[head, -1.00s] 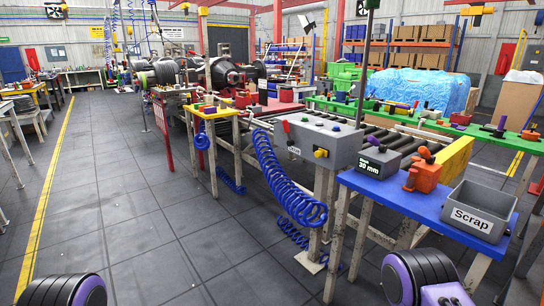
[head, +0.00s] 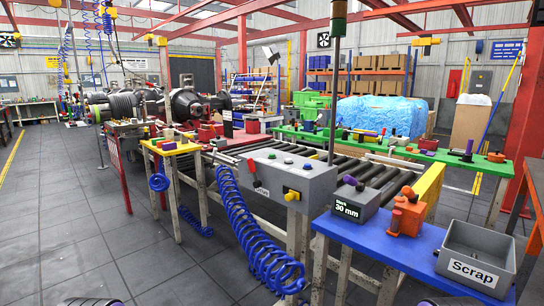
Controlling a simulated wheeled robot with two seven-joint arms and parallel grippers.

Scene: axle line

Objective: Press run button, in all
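A grey control box (head: 282,182) stands on a post at the near end of the roller conveyor. Neither of my grippers is in view; only slivers of my arms show at the bottom edge.
A blue table (head: 385,250) at the right holds a grey scrap bin (head: 478,258), an orange device (head: 407,215) and a dark 30 mm block (head: 355,203). A coiled blue hose (head: 240,235) hangs below the box. Floor at the left is clear.

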